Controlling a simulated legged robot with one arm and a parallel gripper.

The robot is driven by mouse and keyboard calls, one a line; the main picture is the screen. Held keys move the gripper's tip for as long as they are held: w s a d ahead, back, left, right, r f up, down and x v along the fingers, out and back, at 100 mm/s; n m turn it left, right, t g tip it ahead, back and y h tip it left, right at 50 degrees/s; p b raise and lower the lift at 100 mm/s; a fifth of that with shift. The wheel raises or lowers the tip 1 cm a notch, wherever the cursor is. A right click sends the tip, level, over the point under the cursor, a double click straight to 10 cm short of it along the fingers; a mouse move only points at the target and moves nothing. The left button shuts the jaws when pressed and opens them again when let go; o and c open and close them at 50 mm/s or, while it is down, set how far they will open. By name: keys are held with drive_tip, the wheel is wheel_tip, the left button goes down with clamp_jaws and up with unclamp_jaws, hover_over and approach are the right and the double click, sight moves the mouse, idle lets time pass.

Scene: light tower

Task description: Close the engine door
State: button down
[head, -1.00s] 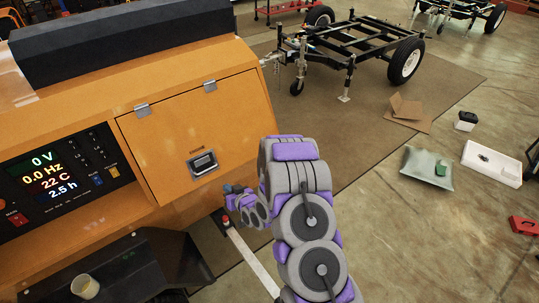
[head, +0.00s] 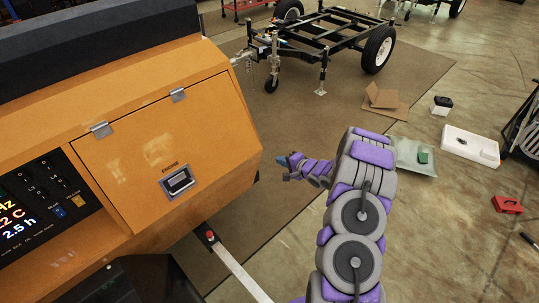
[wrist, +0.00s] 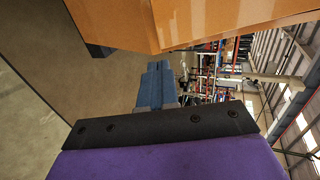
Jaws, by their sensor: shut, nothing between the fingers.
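The engine door (head: 145,135) is an orange panel with two hinges on its top edge, a black latch handle (head: 178,181) and an "ENGINE" label. It hangs down and looks flush with the orange housing (head: 240,165); I cannot tell whether the latch is caught. My gripper (head: 286,163) is to the right of the door and the housing's corner, apart from both, pointing left. Its blue fingers (wrist: 156,88) are together and empty in the wrist view, below an orange housing edge (wrist: 190,25).
A control panel (head: 45,198) is left of the door. A pale bar with a red-topped fitting (head: 210,236) extends below the housing. A black trailer frame (head: 320,35) stands behind. A white tray (head: 470,146) and red object (head: 507,204) lie on the floor at right.

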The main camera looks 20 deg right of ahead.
sight(257, 152)
drive_tip(key=b+x, duration=0.3)
drive_tip(key=x, duration=0.9)
drive_tip(key=shift+w+a+f, duration=0.15)
drive_tip(key=shift+a+f, duration=0.05)
drive_tip(key=shift+a, duration=0.05)
drive_tip(key=shift+w+f+b, duration=0.2)
drive_tip(key=shift+w+b, duration=0.15)
drive_tip(key=shift+w, duration=0.2)
drive_tip(key=shift+a, duration=0.2)
drive_tip(key=shift+w, duration=0.1)
